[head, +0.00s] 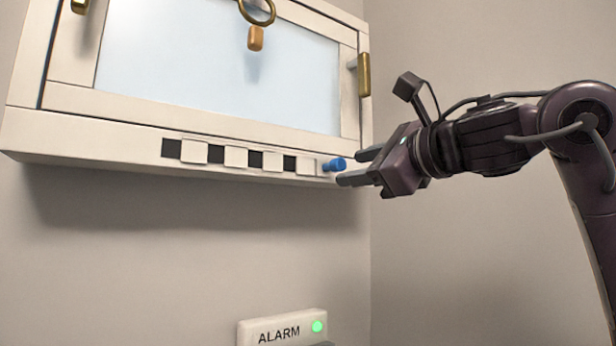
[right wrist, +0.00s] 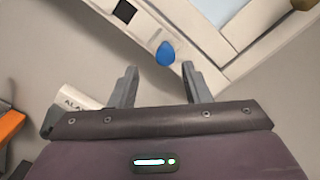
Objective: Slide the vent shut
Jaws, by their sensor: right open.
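The vent (head: 232,156) is a strip along the lower frame of the wall window, with pale slats and dark openings between them. Several dark openings show, so it is at least partly open. A blue knob (head: 334,164) sticks out at its right end. In the right wrist view the blue knob (right wrist: 165,54) lies just beyond and between the fingertips. My right gripper (head: 352,168) is open and empty, its fingers pointing left at the knob. In the head view the fingertips are very close to the knob; I cannot tell whether they touch it. My left gripper is not in view.
The window (head: 225,65) has a brass handle (head: 364,75) at right and a hanging brass ring with an orange tag (head: 256,38). A white ALARM box (head: 283,329) with a green light is on the wall below. The wall between is clear.

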